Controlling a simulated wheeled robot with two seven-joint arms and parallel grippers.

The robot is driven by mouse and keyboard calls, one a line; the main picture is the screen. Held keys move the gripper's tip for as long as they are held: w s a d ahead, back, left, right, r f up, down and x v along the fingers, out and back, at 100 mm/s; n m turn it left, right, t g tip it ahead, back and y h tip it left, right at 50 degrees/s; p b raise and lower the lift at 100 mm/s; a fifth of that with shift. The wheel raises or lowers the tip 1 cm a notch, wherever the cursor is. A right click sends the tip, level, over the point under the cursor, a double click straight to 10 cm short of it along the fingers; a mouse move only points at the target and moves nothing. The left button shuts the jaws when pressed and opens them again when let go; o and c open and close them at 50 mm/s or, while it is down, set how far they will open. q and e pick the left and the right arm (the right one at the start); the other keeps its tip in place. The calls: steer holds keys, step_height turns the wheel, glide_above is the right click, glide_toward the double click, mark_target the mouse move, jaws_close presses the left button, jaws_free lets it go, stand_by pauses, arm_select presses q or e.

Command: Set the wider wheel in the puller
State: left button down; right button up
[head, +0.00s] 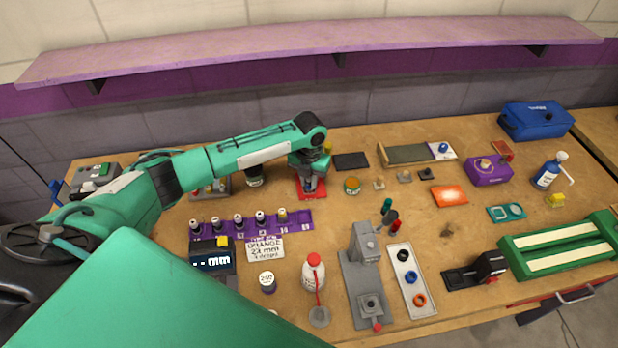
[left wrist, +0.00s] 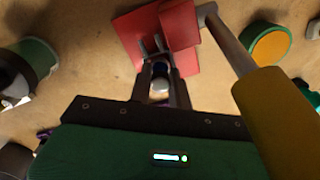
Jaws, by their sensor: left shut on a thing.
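My left gripper (head: 309,178) is over a red stand (head: 318,192) near the back of the bench. In the left wrist view, its fingers (left wrist: 160,92) are closed around a small rounded piece (left wrist: 158,86), pale with a dark blue part, probably a wheel. This piece is at the near edge of the stand's red base (left wrist: 131,32), by a grey fork-like part; whether it touches is unclear. The stand, probably the puller, has a red block (left wrist: 179,22) and a grey lever with a yellow grip (left wrist: 278,125). My right gripper is out of view.
A purple rack (head: 300,217) with several small bottles stands in front. A pale tray (head: 425,309) holds black, blue and orange rings. A grey press (head: 364,245) stands beside it. In the wrist view, an orange-topped tin (left wrist: 271,46) is close to the lever.

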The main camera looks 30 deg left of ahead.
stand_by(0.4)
arm_select(q)
steer(key=shift+f, duration=0.2)
steer(key=c, duration=1.2)
jaws_free()
step_height(320, 180, up, 14)
steer(key=b, duration=0.3)
